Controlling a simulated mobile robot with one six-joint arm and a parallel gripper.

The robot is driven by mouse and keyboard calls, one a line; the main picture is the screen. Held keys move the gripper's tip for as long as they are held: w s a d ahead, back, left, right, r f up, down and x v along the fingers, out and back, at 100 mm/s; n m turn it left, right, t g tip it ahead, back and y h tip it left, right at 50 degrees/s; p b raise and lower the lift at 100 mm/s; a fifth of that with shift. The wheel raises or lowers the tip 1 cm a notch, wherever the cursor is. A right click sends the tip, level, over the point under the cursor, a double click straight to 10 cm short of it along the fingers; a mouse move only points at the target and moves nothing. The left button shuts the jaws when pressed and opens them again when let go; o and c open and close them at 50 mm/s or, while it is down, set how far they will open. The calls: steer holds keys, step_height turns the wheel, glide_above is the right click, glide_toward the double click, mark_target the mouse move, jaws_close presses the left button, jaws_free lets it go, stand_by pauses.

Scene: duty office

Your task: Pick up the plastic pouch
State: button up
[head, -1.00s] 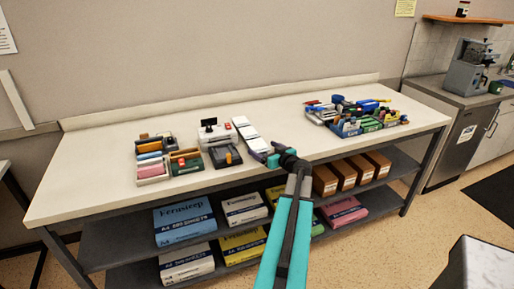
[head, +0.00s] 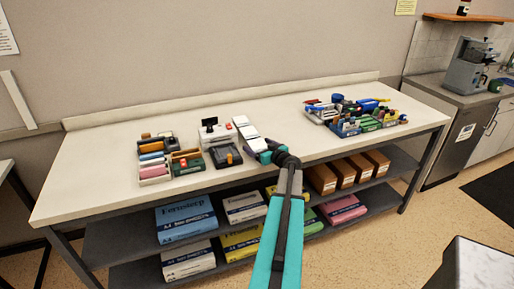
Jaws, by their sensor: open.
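No plastic pouch can be told apart in the head view; the items on the bench are small and crowded.
Trays of small items (head: 155,165) stand left of my gripper. A cluster of colourful bins (head: 362,125) stands at the right. Paper packs (head: 185,220) and brown boxes (head: 340,175) fill the shelves below. The bench's left end and the stretch right of my gripper are clear.

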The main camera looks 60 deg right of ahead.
mark_target(258, 145)
steer(key=c, duration=1.2)
steer(key=shift+o, duration=0.2)
steer(key=shift+r, duration=0.2)
steer(key=shift+r+b, duration=1.05)
steer(key=shift+r, duration=0.4)
steer(key=w+a+f+b+v, duration=0.1)
steer(key=b+v, duration=0.3)
steer(key=v, duration=1.2)
steer(key=shift+a, duration=0.7)
steer(key=shift+f, duration=0.15)
steer(key=shift+s, duration=0.15)
